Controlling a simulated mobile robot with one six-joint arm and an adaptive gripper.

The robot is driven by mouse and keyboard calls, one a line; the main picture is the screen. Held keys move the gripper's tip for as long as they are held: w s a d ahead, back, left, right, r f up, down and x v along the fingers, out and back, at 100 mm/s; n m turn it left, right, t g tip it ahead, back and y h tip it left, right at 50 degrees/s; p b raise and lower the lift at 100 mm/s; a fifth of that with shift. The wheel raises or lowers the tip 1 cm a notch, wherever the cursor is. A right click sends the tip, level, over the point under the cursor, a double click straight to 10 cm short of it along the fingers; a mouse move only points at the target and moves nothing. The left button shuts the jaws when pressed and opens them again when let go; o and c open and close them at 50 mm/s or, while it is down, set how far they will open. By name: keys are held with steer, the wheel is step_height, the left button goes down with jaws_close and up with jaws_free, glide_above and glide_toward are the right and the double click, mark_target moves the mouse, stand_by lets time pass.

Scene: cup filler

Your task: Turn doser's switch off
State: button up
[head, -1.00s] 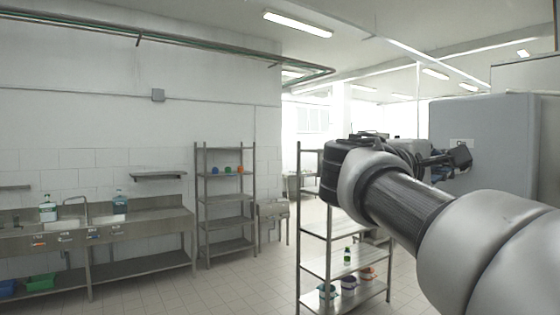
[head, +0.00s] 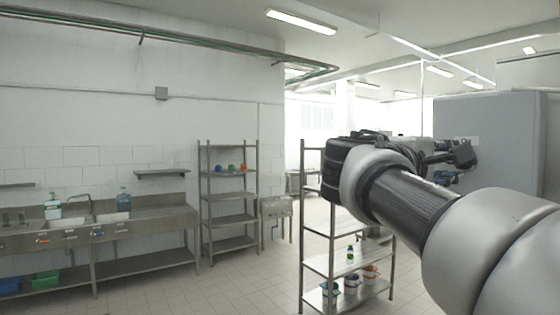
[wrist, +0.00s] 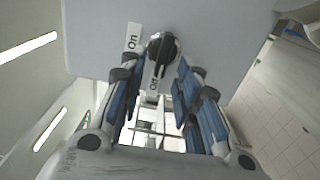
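The doser's switch (wrist: 162,48) is a round black knob on a grey panel, in the upper middle of the wrist view. An "On" label (wrist: 133,37) is to its left, and an "Off" label (wrist: 153,86) is just below it. I cannot tell for certain which label the knob points to. My gripper (wrist: 158,74) is open, its blue-padded fingers spread to either side below the knob, with nothing between them. In the head view my gripper (head: 456,154) is in front of the large grey doser box (head: 495,120); the switch is hidden there.
A metal rack (head: 318,262) with a green bottle (head: 350,254) and several small containers stands below my arm. A sink counter (head: 150,224) and a shelf unit (head: 231,195) line the left wall. The tiled floor between is clear.

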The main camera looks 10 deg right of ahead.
steer(key=v, duration=1.1)
steer(key=shift+s+a, duration=0.15)
steer(key=shift+a, duration=0.15)
